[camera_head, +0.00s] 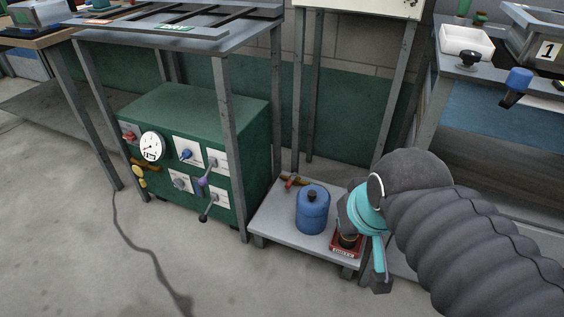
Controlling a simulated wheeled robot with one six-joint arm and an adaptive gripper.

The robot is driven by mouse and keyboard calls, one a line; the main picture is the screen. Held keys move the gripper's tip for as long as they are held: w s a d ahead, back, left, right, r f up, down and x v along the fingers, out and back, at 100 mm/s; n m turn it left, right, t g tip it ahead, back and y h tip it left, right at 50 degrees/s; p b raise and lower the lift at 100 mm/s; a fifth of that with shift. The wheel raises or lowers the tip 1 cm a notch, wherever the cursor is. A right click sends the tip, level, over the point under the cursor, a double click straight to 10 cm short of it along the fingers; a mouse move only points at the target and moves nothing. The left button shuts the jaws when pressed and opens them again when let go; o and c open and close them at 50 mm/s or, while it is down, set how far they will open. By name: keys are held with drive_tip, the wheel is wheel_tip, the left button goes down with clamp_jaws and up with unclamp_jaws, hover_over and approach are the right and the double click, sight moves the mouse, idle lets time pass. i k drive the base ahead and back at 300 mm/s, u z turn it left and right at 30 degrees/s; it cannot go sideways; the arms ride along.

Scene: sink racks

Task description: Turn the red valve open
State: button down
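A small red handle (129,136) sits at the upper left of the green cabinet's (190,105) front, beside a round white gauge (151,146). It is the likeliest red valve, but it is too small to tell its shape or turn position. My gripper (378,262) hangs over the right end of a low grey platform, well to the right of the cabinet and apart from the red handle. A teal finger with a dark tip points down. The rest of the gripper is hidden by its wrist, so its opening does not show.
On the low platform (270,228) stand a blue canister (312,210), a red block (346,247) beside my gripper, and a small red-and-brown item (292,182). Blue (186,155) and purple (203,181) controls are on the cabinet front. Table legs (229,140) stand before it. Floor at left is clear except a cable.

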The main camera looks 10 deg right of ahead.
sight(289, 182)
drive_tip(key=i, duration=0.25)
drive_tip(key=z, duration=0.05)
drive_tip(key=k, duration=0.6)
drive_tip(key=u, duration=0.55)
drive_tip(key=i, duration=1.15)
drive_tip(key=z, duration=0.75)
